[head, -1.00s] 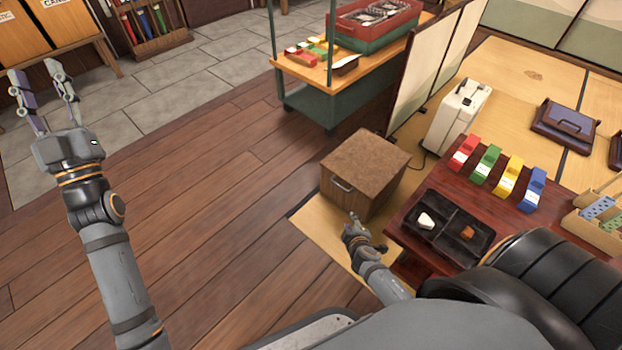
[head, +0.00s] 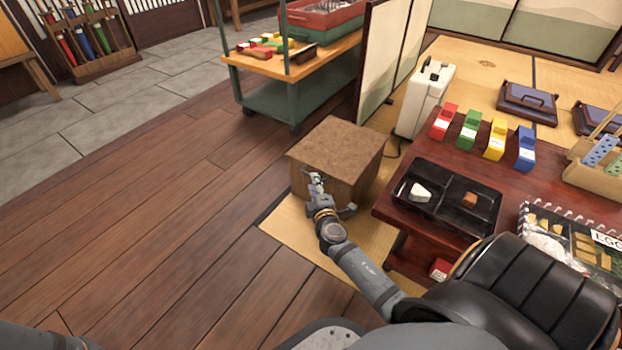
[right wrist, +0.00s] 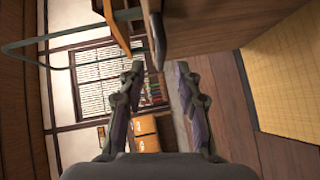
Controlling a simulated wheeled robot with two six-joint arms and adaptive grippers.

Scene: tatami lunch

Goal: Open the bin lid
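The bin is a wooden box (head: 366,178) with a flat brown lid (head: 335,150), and the lid lies shut on it. It stands on the tatami left of the low table. My right gripper (head: 316,180) is in front of the bin, at the upper part of its front face, and hides the handle there. In the right wrist view the two fingers (right wrist: 160,75) are spread with a gap and nothing clearly between them. A brown wooden surface (right wrist: 225,25), likely the bin, fills the top right there. My left gripper is out of view.
Right of the bin is the low red-brown table (head: 400,215) with a black divided tray (head: 445,205) and coloured blocks. A white appliance (head: 425,98) and a folding screen (head: 385,60) stand behind. Wooden floor (head: 150,220) at left is clear.

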